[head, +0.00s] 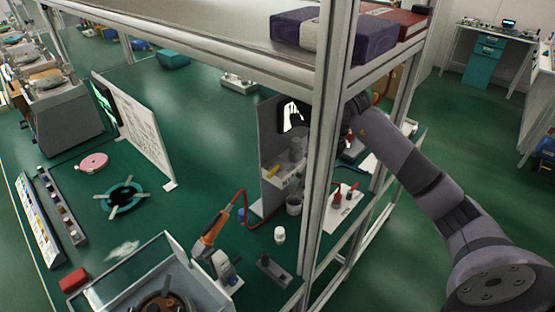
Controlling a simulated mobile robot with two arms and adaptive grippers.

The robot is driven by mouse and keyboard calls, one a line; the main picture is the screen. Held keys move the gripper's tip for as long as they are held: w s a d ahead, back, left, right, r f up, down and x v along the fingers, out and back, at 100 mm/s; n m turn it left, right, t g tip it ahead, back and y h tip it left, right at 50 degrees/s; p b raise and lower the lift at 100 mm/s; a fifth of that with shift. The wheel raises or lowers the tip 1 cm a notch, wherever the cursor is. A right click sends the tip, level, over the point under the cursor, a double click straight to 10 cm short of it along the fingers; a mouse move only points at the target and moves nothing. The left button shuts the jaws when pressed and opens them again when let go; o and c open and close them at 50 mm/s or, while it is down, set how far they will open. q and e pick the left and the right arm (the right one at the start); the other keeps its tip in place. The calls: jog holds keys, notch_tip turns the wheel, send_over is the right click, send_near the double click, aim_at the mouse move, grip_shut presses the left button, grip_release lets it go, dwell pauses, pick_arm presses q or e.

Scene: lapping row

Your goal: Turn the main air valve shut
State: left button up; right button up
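My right arm comes in from the right and reaches behind the metal frame post toward an upright grey panel (268,150). Its gripper end is mostly hidden by the post, so its fingers cannot be made out. The panel carries grey cylindrical fittings (297,148) and a small yellow bar (272,172). A black part with a bright white patch (293,116) shows at the panel's top; I cannot tell what it is. I cannot clearly pick out the main air valve or whether anything touches it. My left gripper is not in view.
The metal frame post (328,140) and upper shelf (220,40) stand close to my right arm. A red hose (240,205) runs to an orange tool (214,230). A white plate with red-topped pieces (345,208) lies right of the post. Open green surface lies left of the panel.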

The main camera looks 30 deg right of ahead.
jog(key=p, duration=0.3)
send_over(275, 169)
jog(key=s, duration=0.1)
jog(key=shift+s+d+r, duration=0.15)
jog(key=shift+s+d, duration=0.05)
jog(key=shift+d, duration=0.05)
notch_tip(275, 169, down, 2)
jog(key=shift+w+f, duration=0.15)
jog(key=shift+f, duration=0.05)
jog(key=shift+w+a+f, duration=0.1)
jog(key=shift+w+f, duration=0.05)
jog(key=shift+f, duration=0.25)
jog(key=c, duration=1.2)
